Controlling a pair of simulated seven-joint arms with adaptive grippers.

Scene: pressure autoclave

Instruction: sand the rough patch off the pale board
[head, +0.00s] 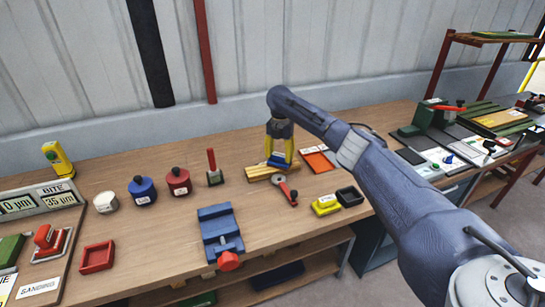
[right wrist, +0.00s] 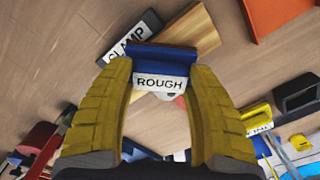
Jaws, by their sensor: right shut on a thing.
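My right gripper (head: 279,150) has its yellow fingers shut on a blue block (head: 278,164) with a white label reading ROUGH; the block also shows between the fingertips in the right wrist view (right wrist: 162,56). It is at the pale wooden board (head: 258,173), which lies on the bench and is partly covered by the block and fingers. In the right wrist view the board (right wrist: 196,30) extends behind the block. I cannot tell whether block and board touch. No rough patch can be made out. My left gripper is not in view.
A red-handled tool (head: 286,190) lies just in front of the board. A blue vise (head: 220,232) stands at the bench front. Yellow (head: 326,205) and black (head: 349,196) trays sit to the right, an orange-red tray (head: 319,160) behind. Blue (head: 142,190) and red (head: 178,182) pots stand left.

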